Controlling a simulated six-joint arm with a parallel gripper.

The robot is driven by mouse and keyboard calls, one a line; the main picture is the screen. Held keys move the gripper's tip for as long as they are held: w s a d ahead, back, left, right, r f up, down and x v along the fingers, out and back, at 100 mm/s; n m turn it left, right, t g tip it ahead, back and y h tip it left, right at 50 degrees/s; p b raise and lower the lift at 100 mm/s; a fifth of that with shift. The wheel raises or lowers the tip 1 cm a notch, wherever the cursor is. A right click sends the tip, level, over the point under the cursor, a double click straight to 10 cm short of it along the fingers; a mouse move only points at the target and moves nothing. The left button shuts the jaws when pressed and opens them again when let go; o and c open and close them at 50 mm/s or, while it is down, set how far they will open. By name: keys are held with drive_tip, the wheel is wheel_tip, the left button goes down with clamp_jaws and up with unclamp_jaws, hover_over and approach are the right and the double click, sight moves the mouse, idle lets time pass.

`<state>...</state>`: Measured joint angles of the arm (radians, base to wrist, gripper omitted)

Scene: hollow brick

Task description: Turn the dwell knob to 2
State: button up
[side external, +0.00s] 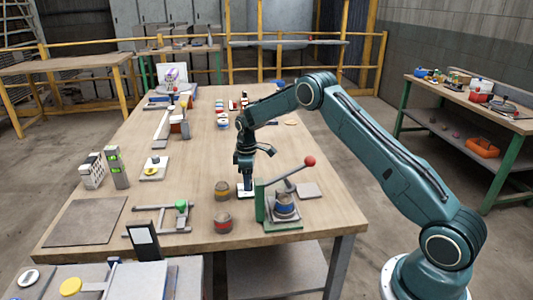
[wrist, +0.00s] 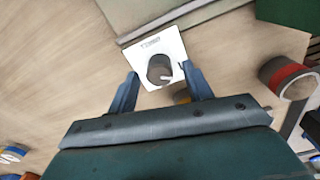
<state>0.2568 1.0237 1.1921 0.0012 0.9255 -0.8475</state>
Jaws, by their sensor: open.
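The dwell knob (wrist: 161,69) is a dark round knob on a white plate (wrist: 155,48) in the wrist view. A pale mark shows on the knob's lower right side, and small print too blurred to read sits on the plate above it. My gripper (wrist: 160,74) is open, with one finger on each side of the knob; I cannot tell whether either finger touches it. In the side view my gripper (side external: 247,188) points straight down over the white plate (side external: 240,193), low above the wooden table, and hides the knob.
A green lever press (side external: 262,203) with a red ball handle (side external: 309,161) stands close to the right of my gripper. Table left of the gripper is mostly clear.

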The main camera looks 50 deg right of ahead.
drive_tip(key=c, duration=1)
drive_tip(key=shift+o, duration=0.2)
drive_tip(key=shift+m, duration=0.5)
drive_tip(key=m, duration=1)
drive_tip(key=shift+m, duration=0.4)
drive_tip(key=o, duration=1)
drive_tip(key=shift+c, duration=0.2)
